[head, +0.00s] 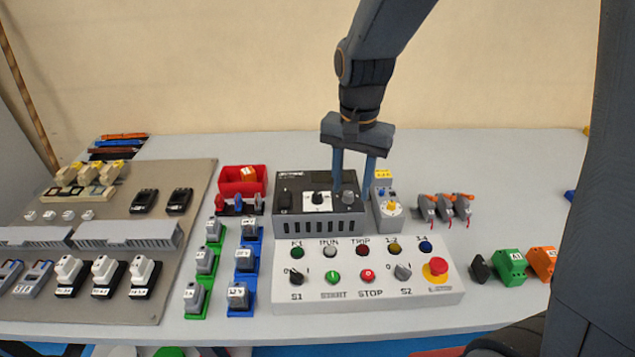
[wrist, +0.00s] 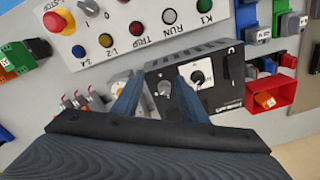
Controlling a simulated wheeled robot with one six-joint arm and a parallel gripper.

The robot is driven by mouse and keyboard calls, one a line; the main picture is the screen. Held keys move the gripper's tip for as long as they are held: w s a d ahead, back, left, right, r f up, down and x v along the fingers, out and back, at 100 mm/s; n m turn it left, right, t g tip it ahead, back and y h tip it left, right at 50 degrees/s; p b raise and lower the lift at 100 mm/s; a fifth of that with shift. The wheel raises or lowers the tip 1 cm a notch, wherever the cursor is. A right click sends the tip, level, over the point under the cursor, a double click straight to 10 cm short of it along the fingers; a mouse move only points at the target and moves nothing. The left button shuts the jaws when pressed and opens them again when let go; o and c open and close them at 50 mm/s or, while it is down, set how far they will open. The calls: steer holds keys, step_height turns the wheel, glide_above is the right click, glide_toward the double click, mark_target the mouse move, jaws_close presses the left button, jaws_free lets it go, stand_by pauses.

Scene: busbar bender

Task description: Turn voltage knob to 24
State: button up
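A dark box-shaped unit (head: 290,228) with a slotted front stands behind the white control panel. On its top is a black knob (head: 318,198) on a white dial plate; this black knob also shows in the wrist view (wrist: 197,76). To its right is a plain grey round knob (head: 348,198), also in the wrist view (wrist: 164,88). My gripper (head: 354,188) points down over the unit's right part, fingers apart. In the wrist view the grey knob shows between the fingers; the black knob lies outside them. Contact cannot be told. The dial markings are too small to read.
The white control panel (head: 450,291) with lamps, switches and a red emergency stop (head: 438,267) lies in front. A small grey device with a yellow knob (head: 391,208) stands close right. A red bin (head: 228,188) is to the left. The table's back right is clear.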

mark_target(317, 194)
steer(key=w+a+m, duration=0.1)
steer(key=a, duration=0.1)
steer(key=w+a+r+m, duration=0.1)
steer(key=w+a, duration=0.1)
steer(key=w+a+r+m+p, duration=0.1)
steer(key=a, duration=0.1)
steer(key=shift+w+a+r+m, duration=0.1)
steer(key=shift+w+a+m, duration=0.2)
steer(key=shift+a, duration=0.1)
steer(key=shift+f+p, duration=0.75)
steer(key=shift+f, duration=3.05)
jaws_close()
steer(key=n+p, duration=0.1)
steer(key=n, duration=0.5)
steer(key=shift+w, duration=0.1)
steer(key=n+p, duration=0.1)
steer(key=n, duration=0.4)
steer(key=shift+n, duration=0.3)
